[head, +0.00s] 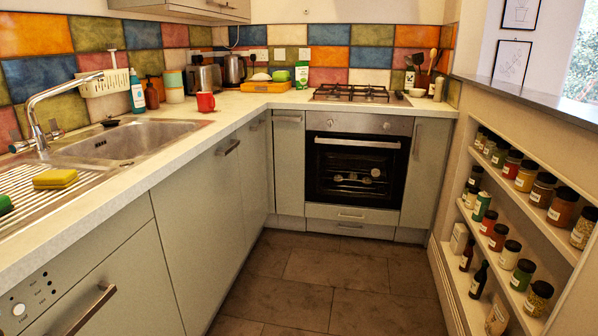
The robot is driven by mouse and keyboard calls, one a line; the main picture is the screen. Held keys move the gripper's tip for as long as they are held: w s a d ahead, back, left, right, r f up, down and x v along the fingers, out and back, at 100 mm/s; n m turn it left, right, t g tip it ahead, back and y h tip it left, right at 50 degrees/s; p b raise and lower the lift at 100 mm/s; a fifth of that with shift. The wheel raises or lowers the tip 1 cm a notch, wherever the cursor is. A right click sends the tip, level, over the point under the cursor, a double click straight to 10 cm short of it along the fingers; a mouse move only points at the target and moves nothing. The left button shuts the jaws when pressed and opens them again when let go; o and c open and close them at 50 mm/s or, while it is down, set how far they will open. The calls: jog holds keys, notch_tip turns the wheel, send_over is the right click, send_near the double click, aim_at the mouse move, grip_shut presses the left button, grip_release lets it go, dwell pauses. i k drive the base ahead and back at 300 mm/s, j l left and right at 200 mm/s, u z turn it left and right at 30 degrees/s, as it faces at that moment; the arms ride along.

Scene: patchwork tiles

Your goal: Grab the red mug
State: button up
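The red mug (206,102) stands upright on the white countertop, in the back left part of the head view. It is just behind the right end of the sink, in front of the toaster. Its handle side is hard to make out at this size. Nothing touches or covers it from the front. My gripper is not in view.
The sink (128,138) lies left of the mug, with bottles and canisters near it. The toaster (204,78) and kettle (234,69) stand behind. The tiled floor (330,285) is clear; a spice shelf (520,206) lines the right.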

aim_at(206, 100)
jog(key=i+z, duration=0.1)
jog(key=i, duration=1.4)
jog(key=i+l+u, duration=0.3)
jog(key=i, duration=0.3)
jog(key=i+l+u, duration=0.35)
jog(key=i, duration=0.2)
jog(key=i+j+u, duration=0.15)
jog(key=i, duration=0.35)
jog(key=i+u, duration=0.15)
jog(key=i, duration=0.3)
jog(key=i+j, duration=0.1)
jog(key=j, duration=0.15)
